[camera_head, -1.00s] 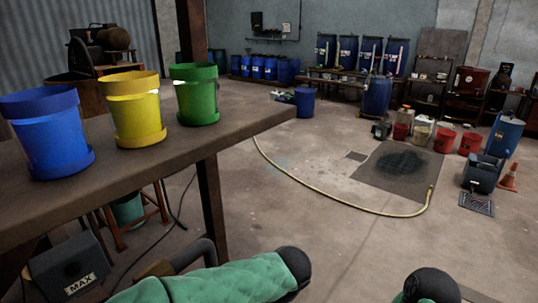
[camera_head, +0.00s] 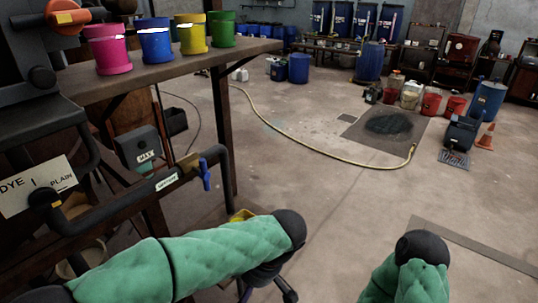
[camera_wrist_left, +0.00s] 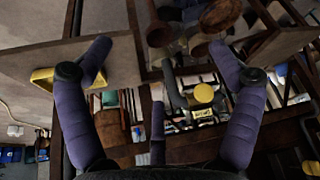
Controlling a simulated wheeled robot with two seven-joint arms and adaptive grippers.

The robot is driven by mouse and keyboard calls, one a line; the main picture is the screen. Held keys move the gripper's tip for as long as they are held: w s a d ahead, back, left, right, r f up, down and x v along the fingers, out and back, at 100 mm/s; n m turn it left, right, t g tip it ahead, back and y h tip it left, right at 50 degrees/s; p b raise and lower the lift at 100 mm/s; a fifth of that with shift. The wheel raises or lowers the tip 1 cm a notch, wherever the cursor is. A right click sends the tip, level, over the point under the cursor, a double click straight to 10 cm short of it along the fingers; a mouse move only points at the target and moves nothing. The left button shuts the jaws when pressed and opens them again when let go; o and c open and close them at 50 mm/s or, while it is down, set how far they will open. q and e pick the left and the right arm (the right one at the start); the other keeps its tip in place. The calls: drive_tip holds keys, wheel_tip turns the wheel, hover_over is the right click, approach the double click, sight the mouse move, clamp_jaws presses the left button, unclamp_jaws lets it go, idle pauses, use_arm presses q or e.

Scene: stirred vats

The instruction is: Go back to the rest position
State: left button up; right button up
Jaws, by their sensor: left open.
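My left arm (camera_head: 210,255) in its green sleeve reaches in from the lower left of the head view. Its black joint is near the middle, and dark parts below it run out of the frame. In the left wrist view my left gripper (camera_wrist_left: 160,48) shows two purple-grey fingers spread wide with nothing held between them. My right arm (camera_head: 410,270) shows only as a green sleeve with a black joint at the bottom right; its gripper is out of view.
Pink (camera_head: 107,50), blue (camera_head: 155,42), yellow (camera_head: 190,35) and green (camera_head: 222,30) cups stand on the bench (camera_head: 140,75). A hose (camera_head: 300,147) crosses otherwise open floor.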

use_arm(q)
drive_tip(key=s+a+f+m+h, duration=0.1)
drive_tip(key=s+f+m+h, duration=0.2)
drive_tip(key=f, duration=0.9)
drive_tip(key=s+a+f+m+h, duration=0.1)
drive_tip(key=f+m, duration=0.5)
drive_tip(key=f, duration=0.7)
drive_tip(key=s+a+f+m+h, duration=0.1)
drive_tip(key=s+f+m+h, duration=0.3)
drive_tip(key=f, duration=0.9)
drive_tip(key=shift+s+a+f+h, duration=0.15)
drive_tip(key=shift+s+a+h, duration=0.15)
drive_tip(key=shift+s, duration=0.55)
